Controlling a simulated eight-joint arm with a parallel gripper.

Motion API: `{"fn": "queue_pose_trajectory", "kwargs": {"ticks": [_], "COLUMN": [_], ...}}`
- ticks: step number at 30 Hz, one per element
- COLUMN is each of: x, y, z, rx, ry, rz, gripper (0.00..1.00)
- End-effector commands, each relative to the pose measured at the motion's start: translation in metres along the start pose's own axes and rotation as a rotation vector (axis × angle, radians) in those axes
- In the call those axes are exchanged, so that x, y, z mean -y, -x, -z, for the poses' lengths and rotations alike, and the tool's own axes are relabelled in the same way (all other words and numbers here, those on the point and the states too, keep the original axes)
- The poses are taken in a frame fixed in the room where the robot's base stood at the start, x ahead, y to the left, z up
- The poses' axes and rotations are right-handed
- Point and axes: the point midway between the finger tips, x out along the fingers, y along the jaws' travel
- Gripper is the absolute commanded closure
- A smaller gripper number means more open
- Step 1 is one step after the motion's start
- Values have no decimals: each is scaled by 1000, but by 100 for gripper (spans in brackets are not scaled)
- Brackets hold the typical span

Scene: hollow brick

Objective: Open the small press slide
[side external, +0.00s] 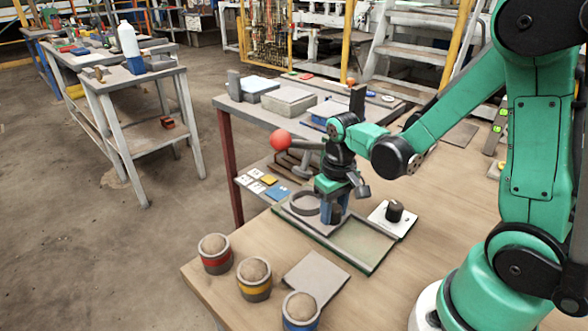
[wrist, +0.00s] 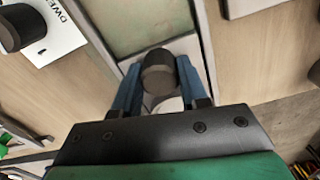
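The small press slide is a low grey frame with a pale green panel (side external: 365,240) on the table; the panel also shows at the top of the wrist view (wrist: 140,25). A dark round knob (wrist: 158,72) stands at the panel's near end in the wrist view. My gripper (side external: 333,206) points down over the frame. In the wrist view its blue fingers (wrist: 162,85) flank the knob left and right, with no clear gap. Whether they press on it cannot be told. The fingers hide part of the knob in the side view.
A white plate with a black knob (side external: 394,212) lies right of the frame. A dark ring (side external: 305,203) sits at its left end. Three banded cups, red (side external: 215,262), yellow (side external: 254,289) and blue (side external: 300,318), and a grey plate (side external: 316,278) stand in front.

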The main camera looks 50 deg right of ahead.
Motion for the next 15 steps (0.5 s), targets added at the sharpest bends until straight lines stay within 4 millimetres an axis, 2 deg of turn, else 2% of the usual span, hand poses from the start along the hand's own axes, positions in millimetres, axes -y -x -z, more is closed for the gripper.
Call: {"fn": "queue_pose_trajectory", "kwargs": {"ticks": [1, 2, 3, 15], "x": [0, 0, 0, 0], "y": [0, 0, 0, 0], "z": [0, 0, 0, 0], "rx": [0, 0, 0, 0], "ry": [0, 0, 0, 0], "rz": [0, 0, 0, 0], "gripper": [89, 98, 100, 100]}}
